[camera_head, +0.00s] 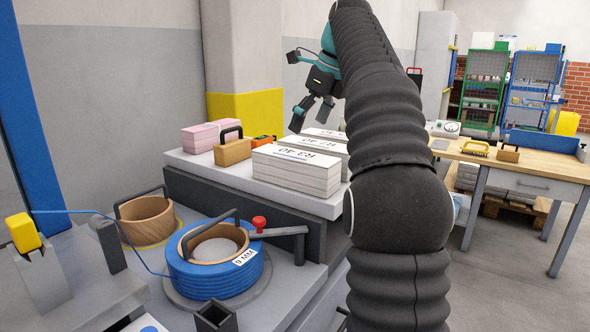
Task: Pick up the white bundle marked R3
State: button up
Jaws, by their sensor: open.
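Three white bundles lie in a row on the grey shelf. The nearest white bundle (297,172) carries a label on top, turned upside down to me, that seems to read R3 40. A second white bundle (316,143) lies behind it, with a label that may read R7 40. A third (325,133) is behind that, partly hidden by my arm. My gripper (312,117) is open and empty, above and beyond the bundles, with its fingers pointing down and apart from them.
Pink bundles (205,136), a tan block with a handle (233,151) and an orange device (263,141) stand left of the white bundles. A blue strap coil (215,278) and red-knobbed lever (259,223) are in front, lower. A wooden workbench (540,185) is at right.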

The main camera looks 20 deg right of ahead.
aim_at(291, 164)
jog(key=x, duration=1.2)
jog(key=c, duration=1.7)
jog(key=shift+w, duration=0.1)
jog(key=shift+c, duration=1)
jog(key=shift+r, duration=0.1)
